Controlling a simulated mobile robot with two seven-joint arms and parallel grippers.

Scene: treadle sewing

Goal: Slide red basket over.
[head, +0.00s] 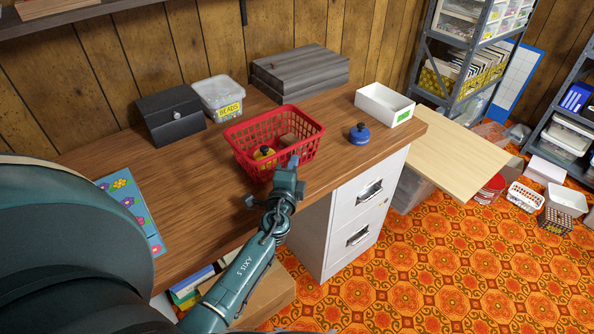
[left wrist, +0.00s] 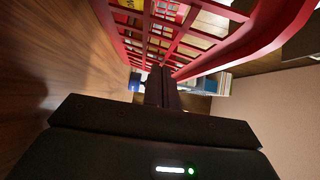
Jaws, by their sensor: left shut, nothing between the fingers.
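The red basket (head: 243,150) stands upright on the wooden desk (head: 335,170), near its front edge. It is a lattice-sided plastic basket and holds a yellow item (head: 264,153) and a brownish item (head: 289,140). My left gripper (head: 292,162) is at the front side of the basket, with its fingertips at the wall. In the left wrist view the shut fingers (left wrist: 161,88) point at the red lattice (left wrist: 165,30), close to it, with nothing held. I cannot tell whether they touch it. My right gripper is not in view.
A blue round-knobbed object (head: 359,135) stands right of the basket, with a white open box (head: 384,104) beyond it. A beads tub (head: 219,98), a dark box (head: 171,115) and a grey wooden box (head: 300,73) stand behind.

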